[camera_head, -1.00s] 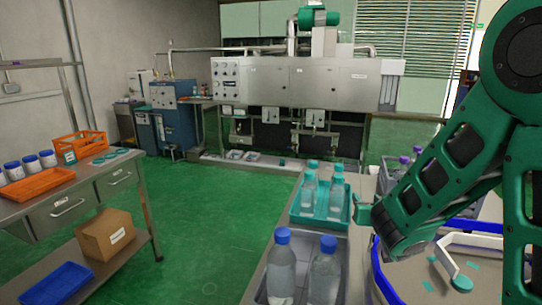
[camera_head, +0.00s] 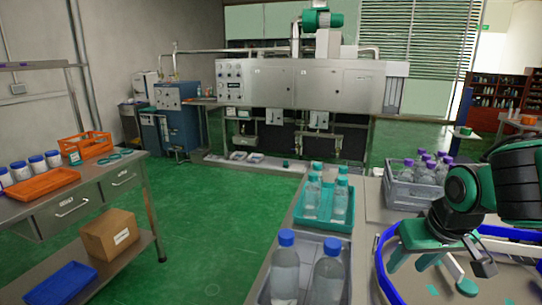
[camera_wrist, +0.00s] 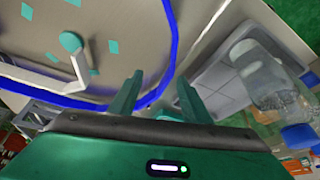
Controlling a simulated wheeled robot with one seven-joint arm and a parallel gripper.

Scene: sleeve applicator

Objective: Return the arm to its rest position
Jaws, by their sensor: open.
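My arm is folded at the right of the head view. My gripper (camera_head: 406,268) points down over the blue-rimmed round table, its green fingers apart with nothing between them. In the wrist view my gripper (camera_wrist: 158,90) also shows two spread fingers and an empty gap. The blue rim (camera_wrist: 172,50) passes behind them there. The fingertips appear clear of the table surface, though their exact height is hard to tell.
Blue-capped bottles (camera_head: 285,270) stand in a grey tray at the front. A teal tray (camera_head: 312,222) holds clear bottles, and a grey crate (camera_head: 410,193) holds purple-capped ones. A white curved guide (camera_head: 462,262) is on the round table. Green floor (camera_head: 220,230) is open at left.

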